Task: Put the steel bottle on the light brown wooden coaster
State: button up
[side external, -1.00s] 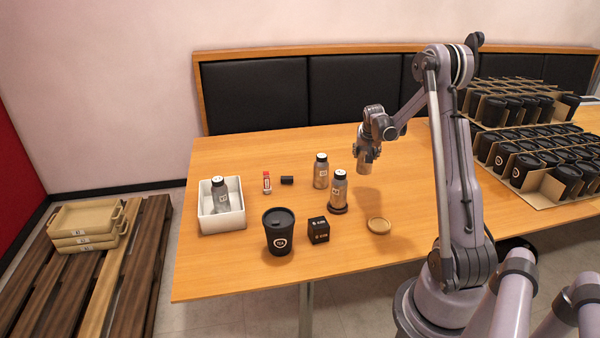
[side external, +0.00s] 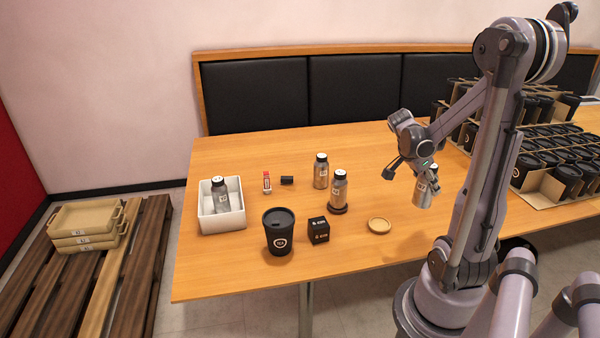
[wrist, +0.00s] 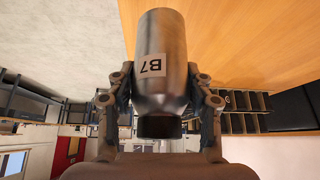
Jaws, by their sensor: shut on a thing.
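My gripper (side external: 424,167) is shut on a steel bottle (side external: 423,193) and holds it in the air to the right of the coaster. In the wrist view the bottle (wrist: 162,62) shows a "B7" label, with its dark cap between the fingers (wrist: 160,105). The light brown wooden coaster (side external: 379,225) lies bare on the table, left of and lower than the held bottle. Another steel bottle (side external: 338,191) stands on a dark coaster (side external: 337,209). A further steel bottle (side external: 320,173) stands behind it, and one (side external: 220,195) is in a white box (side external: 223,222).
A black cup (side external: 278,235) and a small black box (side external: 318,231) stand left of the bare coaster. Cartons of black cups (side external: 545,185) fill the right side. The table around the bare coaster is clear.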

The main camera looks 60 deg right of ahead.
jog(key=shift+s+a+m, duration=0.3)
jog(key=shift+s+a, duration=0.05)
jog(key=shift+s, duration=0.15)
jog(key=shift+a, duration=0.1)
send_over(379, 223)
notch_tip(379, 223, down, 7)
jog(key=shift+s+f, duration=0.1)
jog(key=shift+f, duration=1.85)
jog(key=shift+f, duration=0.1)
jog(key=o, duration=1.2)
